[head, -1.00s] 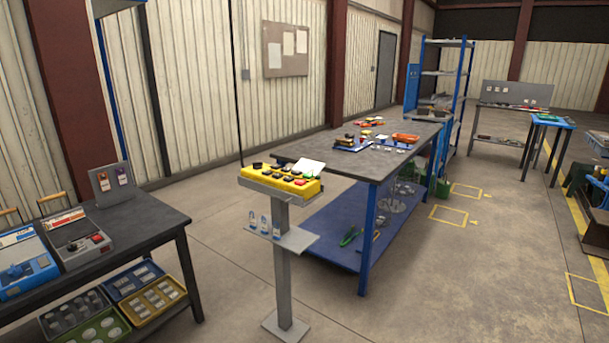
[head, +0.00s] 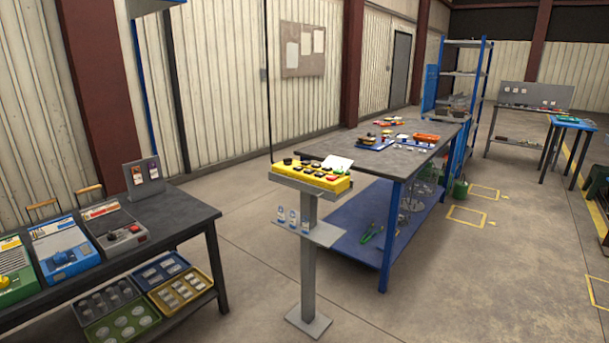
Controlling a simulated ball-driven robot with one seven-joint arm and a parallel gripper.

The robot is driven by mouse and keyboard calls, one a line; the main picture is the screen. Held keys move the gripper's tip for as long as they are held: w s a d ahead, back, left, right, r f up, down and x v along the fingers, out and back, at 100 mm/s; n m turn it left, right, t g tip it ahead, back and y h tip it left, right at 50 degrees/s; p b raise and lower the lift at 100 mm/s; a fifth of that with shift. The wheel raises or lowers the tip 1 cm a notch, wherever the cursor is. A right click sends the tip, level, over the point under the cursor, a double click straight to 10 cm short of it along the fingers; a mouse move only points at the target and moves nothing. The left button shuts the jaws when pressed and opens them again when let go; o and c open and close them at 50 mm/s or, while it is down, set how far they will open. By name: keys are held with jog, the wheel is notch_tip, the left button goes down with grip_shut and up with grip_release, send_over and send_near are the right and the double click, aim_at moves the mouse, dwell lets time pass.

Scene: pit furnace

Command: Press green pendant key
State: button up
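The yellow pendant (head: 310,176) lies in a grey tray on top of a grey post (head: 309,262), a little right of the picture's middle. Its face carries several keys, mostly black, with a red one near the right end. A cable hangs down from above to the pendant's left end. My gripper is not in the picture.
A dark table (head: 160,216) with toolboxes stands at left, bins on its lower shelf. A long workbench (head: 395,160) with blue legs stands close behind the post. A small shelf (head: 322,233) juts from the post.

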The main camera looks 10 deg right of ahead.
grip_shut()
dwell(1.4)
